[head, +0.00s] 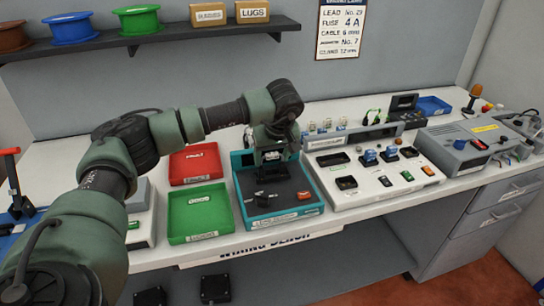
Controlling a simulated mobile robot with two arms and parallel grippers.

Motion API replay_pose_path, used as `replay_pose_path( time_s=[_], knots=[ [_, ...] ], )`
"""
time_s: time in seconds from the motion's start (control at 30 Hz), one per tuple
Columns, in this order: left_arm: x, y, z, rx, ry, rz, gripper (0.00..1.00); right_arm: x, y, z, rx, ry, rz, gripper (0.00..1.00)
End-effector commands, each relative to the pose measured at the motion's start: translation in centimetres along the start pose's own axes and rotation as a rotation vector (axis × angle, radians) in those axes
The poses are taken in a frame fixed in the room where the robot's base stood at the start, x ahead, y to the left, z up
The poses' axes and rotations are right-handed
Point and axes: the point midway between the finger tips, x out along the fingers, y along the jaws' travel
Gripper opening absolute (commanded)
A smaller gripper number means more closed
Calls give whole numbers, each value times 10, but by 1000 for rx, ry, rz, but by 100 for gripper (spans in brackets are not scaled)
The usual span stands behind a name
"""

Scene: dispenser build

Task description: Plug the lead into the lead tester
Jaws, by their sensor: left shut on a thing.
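My left gripper (270,166) points down over the teal tray (242,200) at the bench's middle. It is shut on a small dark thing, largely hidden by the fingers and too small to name. A grey box with a yellow label (485,128) stands at the right end of the bench, with dark cables at its far right side; I cannot tell whether it is the lead tester. My right gripper is not in view.
A red tray (188,181) and a green tray (178,215) lie left of the teal one. A white panel (345,203) with several black sockets and switches stands to its right. A shelf with spools (138,20) is above. An orange beacon (475,92) stands at the back right.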

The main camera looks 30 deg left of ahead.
Motion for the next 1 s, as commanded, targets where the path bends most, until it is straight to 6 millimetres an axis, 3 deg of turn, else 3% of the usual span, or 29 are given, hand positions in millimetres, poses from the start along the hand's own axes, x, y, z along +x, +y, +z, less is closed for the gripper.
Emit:
replay_pose_path(
  time_s=[1.0],
  knots=[
    [5, 0, 2, 0, 0, 0, 22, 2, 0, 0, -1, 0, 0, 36]
  ],
)
